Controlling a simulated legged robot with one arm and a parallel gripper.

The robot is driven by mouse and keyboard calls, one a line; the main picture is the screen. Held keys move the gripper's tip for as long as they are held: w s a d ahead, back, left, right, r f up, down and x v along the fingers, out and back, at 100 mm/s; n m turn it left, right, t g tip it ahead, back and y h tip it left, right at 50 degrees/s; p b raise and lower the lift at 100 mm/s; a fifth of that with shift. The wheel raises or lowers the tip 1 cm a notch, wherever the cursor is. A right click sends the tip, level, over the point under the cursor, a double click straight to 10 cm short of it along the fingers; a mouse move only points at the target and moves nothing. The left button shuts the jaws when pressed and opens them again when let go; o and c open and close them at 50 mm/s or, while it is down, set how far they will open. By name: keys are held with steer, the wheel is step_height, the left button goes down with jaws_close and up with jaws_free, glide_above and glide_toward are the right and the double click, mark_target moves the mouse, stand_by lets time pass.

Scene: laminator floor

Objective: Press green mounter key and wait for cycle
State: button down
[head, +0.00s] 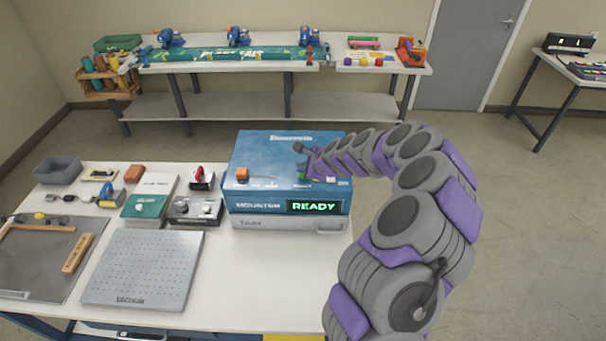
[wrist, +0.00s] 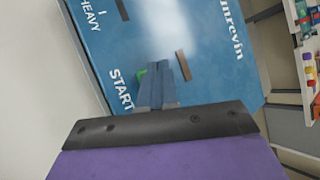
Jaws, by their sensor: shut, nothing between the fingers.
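The mounter (head: 268,207) is a blue box on the white table, with a lit green READY display (head: 314,207) on its front. Its green key (head: 302,176) is on the top near the right side, partly hidden by my arm's end. In the wrist view the green key (wrist: 142,74) shows just left of my fingertips, beside the word START, mostly hidden by the fingers. My gripper (wrist: 168,68) is shut and empty, pointing down at the mounter's top. It also shows in the head view (head: 302,163) over the key's area. I cannot tell whether it touches the key.
An orange knob (head: 242,174) stands on the mounter's top left. A grey TRAY drawer (head: 290,223) lies under the display. Left are a perforated vacuum plate (head: 143,268), a dark mat (head: 40,262) and small tools. Table front right of the plate is clear.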

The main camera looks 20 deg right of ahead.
steer(key=shift+f, duration=0.5)
stand_by(0.8)
steer(key=shift+r, duration=0.15)
steer(key=shift+r+p, duration=0.65)
steer(key=shift+r, duration=0.15)
steer(key=shift+r+p, duration=2.15)
steer(key=shift+r, duration=0.4)
